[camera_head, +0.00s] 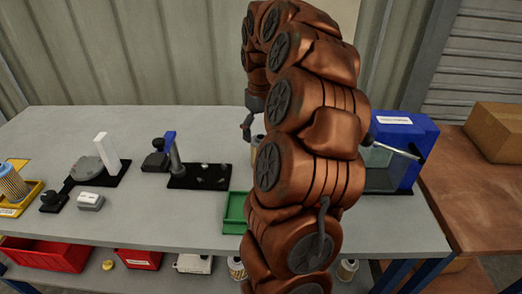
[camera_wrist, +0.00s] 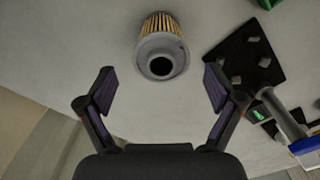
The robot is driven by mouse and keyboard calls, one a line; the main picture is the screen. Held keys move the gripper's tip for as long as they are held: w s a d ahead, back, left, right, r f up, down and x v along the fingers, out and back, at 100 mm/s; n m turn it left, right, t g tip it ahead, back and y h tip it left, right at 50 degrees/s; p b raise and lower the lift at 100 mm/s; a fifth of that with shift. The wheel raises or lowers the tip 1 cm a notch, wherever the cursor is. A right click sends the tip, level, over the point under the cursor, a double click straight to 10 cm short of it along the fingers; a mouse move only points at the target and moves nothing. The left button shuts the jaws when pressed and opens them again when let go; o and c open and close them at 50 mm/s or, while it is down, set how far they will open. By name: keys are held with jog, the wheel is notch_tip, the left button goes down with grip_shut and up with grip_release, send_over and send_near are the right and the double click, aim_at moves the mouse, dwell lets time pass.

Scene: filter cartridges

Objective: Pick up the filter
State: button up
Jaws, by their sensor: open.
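A filter (camera_wrist: 161,42) with a pleated tan side and a grey end cap with a dark round hole stands on the grey table in the wrist view. My gripper (camera_wrist: 159,86) is open and empty, its two fingers spread wide. The filter lies ahead of the fingertips, roughly centred between them, and nothing touches it. In the head view my gripper (camera_head: 248,125) is beside my arm, which hides most of the table there. Another filter (camera_head: 12,183) stands in a yellow tray (camera_head: 33,199) at the far left.
A black plate (camera_head: 215,181) with small grey pieces and a blue-topped post (camera_head: 171,148) lies left of my arm. A green tray (camera_head: 234,213) is partly hidden by the arm. A blue box (camera_head: 411,140) stands at right. Red bins (camera_head: 48,254) sit below the tabletop.

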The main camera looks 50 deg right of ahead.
jog(key=shift+s+a+f, duration=0.1)
jog(key=shift+s+f, duration=0.05)
jog(key=shift+f, duration=0.55)
jog(key=shift+f+p, duration=0.45)
jog(key=shift+f, duration=1.25)
jog(key=c, duration=1.2)
